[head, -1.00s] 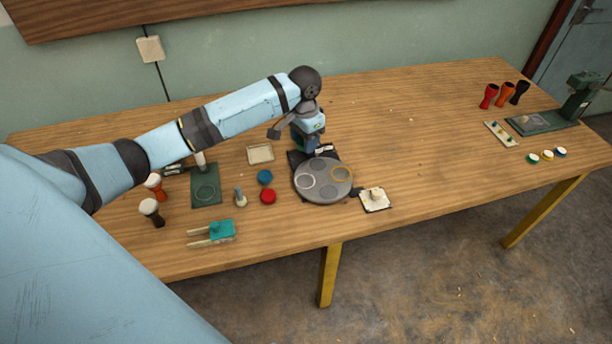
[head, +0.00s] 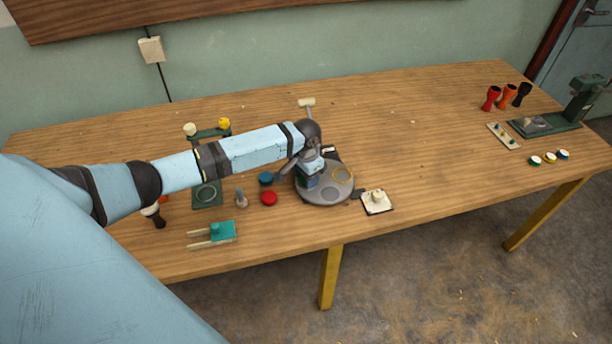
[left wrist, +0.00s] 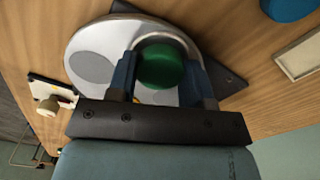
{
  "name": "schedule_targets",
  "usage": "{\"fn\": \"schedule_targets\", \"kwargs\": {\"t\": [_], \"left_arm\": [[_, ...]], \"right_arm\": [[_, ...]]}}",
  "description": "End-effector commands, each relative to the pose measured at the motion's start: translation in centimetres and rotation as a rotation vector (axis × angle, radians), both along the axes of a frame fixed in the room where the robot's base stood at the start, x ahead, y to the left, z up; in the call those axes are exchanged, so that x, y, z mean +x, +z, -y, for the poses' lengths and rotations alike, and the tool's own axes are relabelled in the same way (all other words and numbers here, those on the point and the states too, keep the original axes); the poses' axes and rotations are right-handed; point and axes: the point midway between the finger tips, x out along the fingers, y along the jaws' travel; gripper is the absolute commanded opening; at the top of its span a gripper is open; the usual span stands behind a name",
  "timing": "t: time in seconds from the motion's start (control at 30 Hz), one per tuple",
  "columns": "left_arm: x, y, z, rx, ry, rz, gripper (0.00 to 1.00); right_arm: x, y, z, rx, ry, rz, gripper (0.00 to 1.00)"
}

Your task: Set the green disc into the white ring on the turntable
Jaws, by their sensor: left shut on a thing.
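The green disc (left wrist: 162,66) is between the two fingers of my left gripper (left wrist: 160,78) in the left wrist view, and the gripper is shut on it. In the head view the left gripper (head: 306,182) points down over the left part of the grey turntable (head: 330,196), hiding the disc. The turntable also fills much of the left wrist view (left wrist: 88,42). Part of the white ring (left wrist: 165,37) shows as a pale arc around the disc; I cannot tell whether the disc touches the turntable. My right gripper is not in view.
Blue (head: 265,178) and red (head: 269,198) discs lie left of the turntable. A white pad with a knob (head: 377,202) sits to its right.

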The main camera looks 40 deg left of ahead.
Motion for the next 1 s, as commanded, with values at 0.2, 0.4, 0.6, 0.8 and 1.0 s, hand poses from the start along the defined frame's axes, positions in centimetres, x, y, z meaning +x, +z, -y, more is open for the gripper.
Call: {"fn": "schedule_targets", "kwargs": {"t": [0.2, 0.4, 0.6, 0.8, 1.0], "left_arm": [[0.0, -0.2, 0.0, 0.000, 0.000, 0.000, 0.24], [0.0, -0.8, 0.0, 0.000, 0.000, 0.000, 0.24], [-0.1, -1.4, 0.0, 0.001, -0.001, -0.003, 0.24], [-0.3, -1.6, 0.1, 0.001, -0.002, -0.006, 0.72], [-0.4, -1.8, 0.1, 0.001, -0.003, -0.010, 0.72]], "right_arm": [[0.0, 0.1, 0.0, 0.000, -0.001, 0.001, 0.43], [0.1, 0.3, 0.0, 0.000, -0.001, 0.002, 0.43], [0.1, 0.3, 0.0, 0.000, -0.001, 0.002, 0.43], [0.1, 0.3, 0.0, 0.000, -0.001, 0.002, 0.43], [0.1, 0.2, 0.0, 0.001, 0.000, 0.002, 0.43]]}}
